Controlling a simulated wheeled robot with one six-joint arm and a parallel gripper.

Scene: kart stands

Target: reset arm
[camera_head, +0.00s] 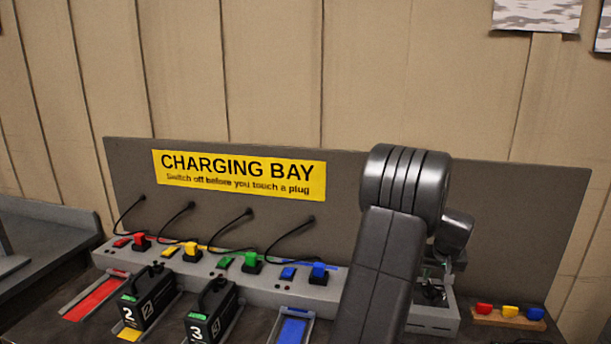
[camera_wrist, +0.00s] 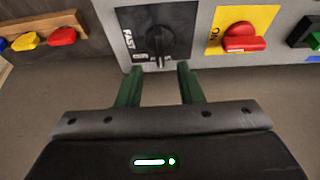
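My arm rises in front of the bench in the head view and bends down at its right part. My gripper (camera_wrist: 160,70) shows in the wrist view with its two green fingers apart and nothing between them. The fingertips are just short of a black dial (camera_wrist: 160,40) marked FAST on a grey panel; I cannot tell whether they touch it. In the head view my gripper is mostly hidden behind my arm.
A red switch (camera_wrist: 243,37) sits on a yellow plate. Batteries 2 (camera_head: 146,300) and 3 (camera_head: 212,315) stand in slots. The red slot (camera_head: 94,299) and blue slot (camera_head: 293,326) are empty. A wooden rack (camera_head: 506,318) holds coloured pieces at right. A backboard (camera_head: 520,200) stands behind.

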